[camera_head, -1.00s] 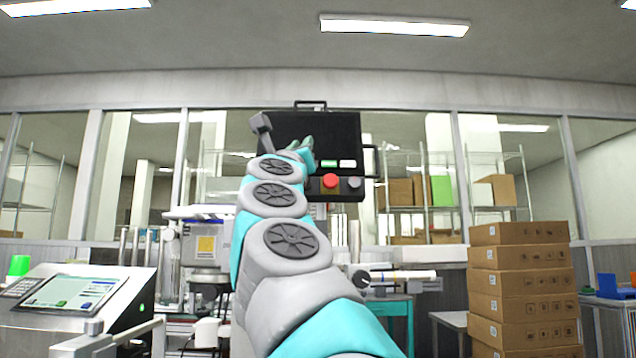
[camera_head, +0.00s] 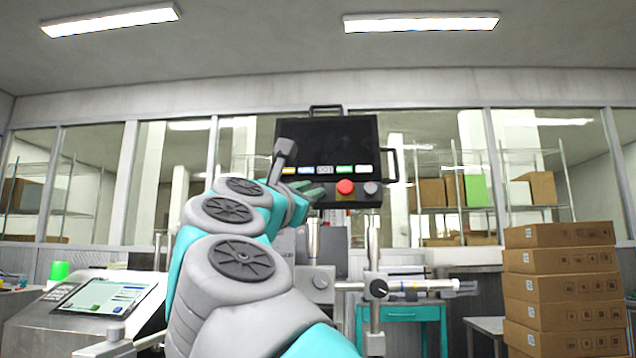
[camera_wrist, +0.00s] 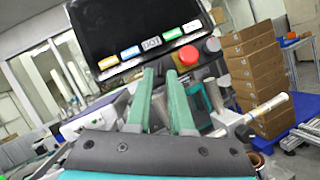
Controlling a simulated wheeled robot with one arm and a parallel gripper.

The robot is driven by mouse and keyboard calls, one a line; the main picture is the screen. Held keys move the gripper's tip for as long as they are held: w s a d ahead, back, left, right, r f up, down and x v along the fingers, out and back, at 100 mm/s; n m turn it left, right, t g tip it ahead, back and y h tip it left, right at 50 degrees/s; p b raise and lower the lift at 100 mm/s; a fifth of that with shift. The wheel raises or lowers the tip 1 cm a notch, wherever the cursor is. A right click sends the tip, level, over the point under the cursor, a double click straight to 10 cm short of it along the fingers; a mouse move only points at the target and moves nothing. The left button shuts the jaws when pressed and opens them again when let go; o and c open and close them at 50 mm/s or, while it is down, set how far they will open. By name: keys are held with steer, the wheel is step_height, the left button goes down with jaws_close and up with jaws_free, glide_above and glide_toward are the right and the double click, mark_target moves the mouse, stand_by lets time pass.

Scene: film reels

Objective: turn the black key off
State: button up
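A black control panel (camera_head: 335,145) with a dark screen hangs ahead; it also shows in the wrist view (camera_wrist: 130,28). Along its lower edge are several coloured buttons, a red mushroom button (camera_wrist: 188,55) and a grey round knob (camera_wrist: 212,44) right of it. I cannot make out a black key clearly; the lower edge left of the red button is partly covered by my gripper. My gripper (camera_wrist: 161,73) has its two green fingers apart with a gap between them, with nothing clearly held. Its tips are just below the panel's lower edge; contact cannot be told.
Stacked cardboard boxes (camera_head: 560,285) stand at the right. A console with a lit screen (camera_head: 105,296) is at the lower left. A metal post with a clamp (camera_head: 376,289) and a teal table (camera_head: 405,313) stand below the panel.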

steer(key=p+x, duration=0.1)
steer(key=x, duration=0.2)
steer(key=shift+w+d+r, duration=0.1)
steer(key=shift+w+d, duration=0.05)
steer(key=shift+w, duration=0.15)
steer(key=shift+c, duration=0.2)
jaws_close()
